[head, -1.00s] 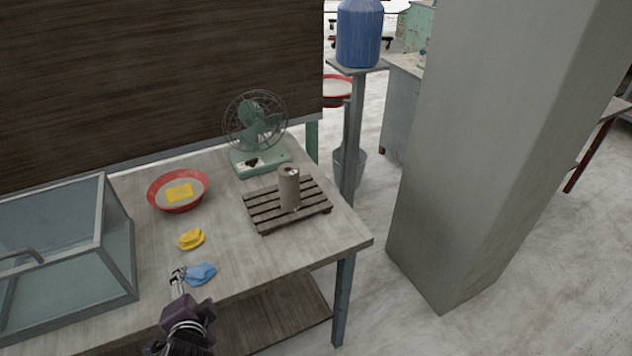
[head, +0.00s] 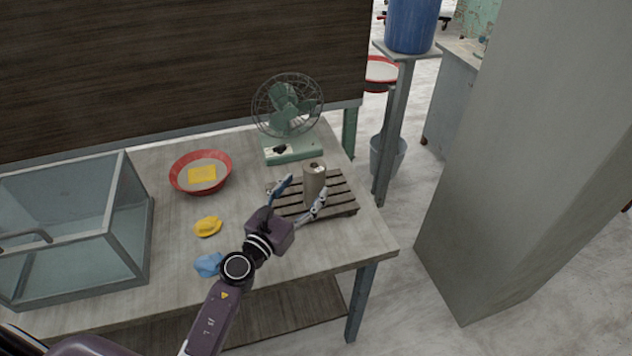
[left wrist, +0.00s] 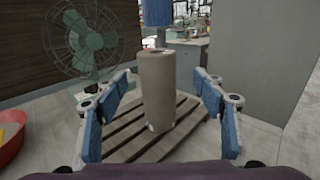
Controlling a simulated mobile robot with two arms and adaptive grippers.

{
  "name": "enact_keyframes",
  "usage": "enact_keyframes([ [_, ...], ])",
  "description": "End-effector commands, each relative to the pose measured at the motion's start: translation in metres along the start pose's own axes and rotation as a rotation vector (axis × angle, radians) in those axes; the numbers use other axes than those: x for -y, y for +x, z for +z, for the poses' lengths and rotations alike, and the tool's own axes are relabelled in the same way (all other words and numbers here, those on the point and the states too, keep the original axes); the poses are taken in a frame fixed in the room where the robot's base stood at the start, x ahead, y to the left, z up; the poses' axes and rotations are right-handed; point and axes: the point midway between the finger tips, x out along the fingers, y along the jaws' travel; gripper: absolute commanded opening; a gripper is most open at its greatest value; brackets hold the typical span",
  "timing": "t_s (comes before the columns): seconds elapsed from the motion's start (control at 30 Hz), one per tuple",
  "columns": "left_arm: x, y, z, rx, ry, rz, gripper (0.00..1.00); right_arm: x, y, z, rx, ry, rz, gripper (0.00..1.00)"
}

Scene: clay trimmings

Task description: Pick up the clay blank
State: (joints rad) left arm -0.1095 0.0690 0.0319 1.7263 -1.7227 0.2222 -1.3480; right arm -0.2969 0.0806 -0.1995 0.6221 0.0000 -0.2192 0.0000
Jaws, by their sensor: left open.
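The clay blank (head: 314,186) is a grey-brown upright cylinder standing on a dark slatted wooden rack (head: 345,207) at the right end of the table. My left gripper (head: 303,190) is open, with its fingers reaching toward the blank from the front left. In the left wrist view the blank (left wrist: 156,90) stands upright between the two spread blue fingers, a little beyond them, with gaps on both sides. The rack's slats (left wrist: 130,140) show below it. My right gripper is not in view.
A green fan (head: 288,110) stands behind the rack. A red basin (head: 180,180) with a yellow block, a yellow lump (head: 208,227), a blue lump (head: 208,264) and a glass case (head: 130,220) are to the left. A grey pillar (head: 530,170) stands right of the table.

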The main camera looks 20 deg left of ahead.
Motion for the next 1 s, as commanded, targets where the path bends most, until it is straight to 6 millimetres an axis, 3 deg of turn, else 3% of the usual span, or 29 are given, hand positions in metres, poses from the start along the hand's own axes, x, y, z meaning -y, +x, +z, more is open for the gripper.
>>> enact_keyframes([
  [0.17,-0.001,0.018,0.004,0.002,-0.004,0.000,0.63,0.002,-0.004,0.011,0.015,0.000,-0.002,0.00],
  [0.5,-0.005,0.060,0.010,0.003,-0.007,0.001,0.63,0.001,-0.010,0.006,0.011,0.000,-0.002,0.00],
  [0.8,-0.005,0.065,0.009,0.002,-0.006,0.001,0.63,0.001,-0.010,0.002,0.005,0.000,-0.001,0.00],
  [1.0,-0.005,0.065,0.010,0.002,-0.006,0.001,0.43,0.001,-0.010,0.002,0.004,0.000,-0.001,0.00],
])
